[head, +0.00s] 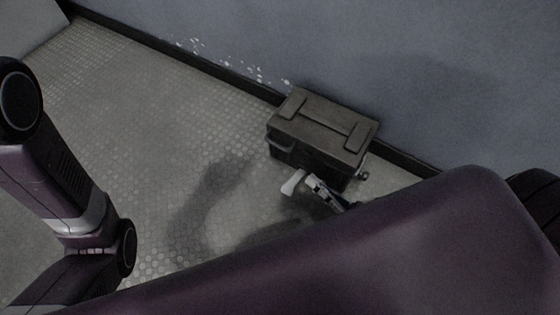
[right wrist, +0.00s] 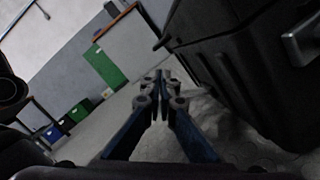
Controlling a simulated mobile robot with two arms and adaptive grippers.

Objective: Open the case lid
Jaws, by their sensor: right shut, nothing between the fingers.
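The dark case (head: 322,130) stands on the floor against the wall, with its ribbed lid (head: 325,118) down on the body. A small metal latch (head: 363,174) shows at its right end. In the right wrist view the case (right wrist: 250,70) fills the right side, with a metal latch (right wrist: 303,40) near the upper right. My right gripper (head: 312,181) is low in front of the case's near side, partly hidden by my arm. In the right wrist view its fingers (right wrist: 160,82) are together and empty, beside the case wall. My left gripper is out of view.
A pale piece (head: 293,182) shows by the right gripper; I cannot tell what it is. The studded floor (head: 130,120) is clear left of the case. The wall (head: 400,60) is close behind it. Coloured bins (right wrist: 67,122) stand far off.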

